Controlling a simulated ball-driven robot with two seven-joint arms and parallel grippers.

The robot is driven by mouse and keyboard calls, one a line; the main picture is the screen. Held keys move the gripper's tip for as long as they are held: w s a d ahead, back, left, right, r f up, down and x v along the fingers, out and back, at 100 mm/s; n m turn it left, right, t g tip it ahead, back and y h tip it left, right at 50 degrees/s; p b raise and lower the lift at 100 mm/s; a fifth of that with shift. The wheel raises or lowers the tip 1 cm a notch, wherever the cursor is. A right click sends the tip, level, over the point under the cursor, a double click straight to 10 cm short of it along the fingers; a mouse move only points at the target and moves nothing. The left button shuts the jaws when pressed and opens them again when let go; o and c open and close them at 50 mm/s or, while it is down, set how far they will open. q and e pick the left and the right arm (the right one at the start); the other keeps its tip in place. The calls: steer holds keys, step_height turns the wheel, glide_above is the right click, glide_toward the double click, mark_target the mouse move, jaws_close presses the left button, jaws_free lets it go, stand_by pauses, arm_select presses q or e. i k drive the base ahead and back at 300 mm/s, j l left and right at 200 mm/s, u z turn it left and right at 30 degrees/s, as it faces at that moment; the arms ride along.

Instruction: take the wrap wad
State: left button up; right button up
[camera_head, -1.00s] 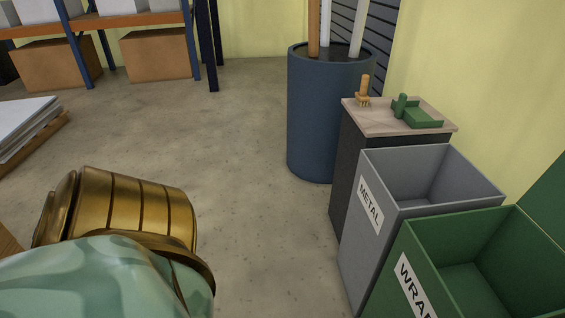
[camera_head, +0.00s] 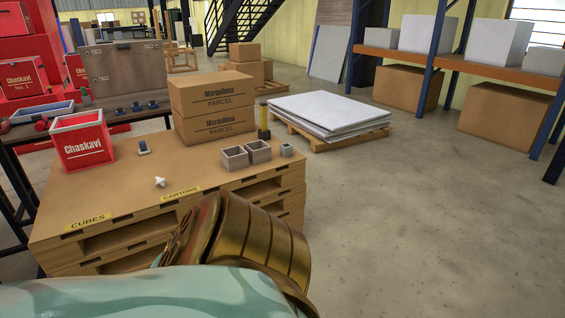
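A small white, crumpled-looking piece (camera_head: 160,181), likely the wrap wad, lies on the wooden pallet-style table (camera_head: 215,172), near its front edge above the CUBES and CARTONS labels. It is too small to tell its exact shape. Neither gripper is in view. Only a gold and pale green part of my own arm shows at the bottom, in front of the table's near side.
A pallet of white sheets (camera_head: 330,113) stands behind. The floor to the right is clear.

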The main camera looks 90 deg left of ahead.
mark_target(159, 180)
steer(key=u, duration=3.5)
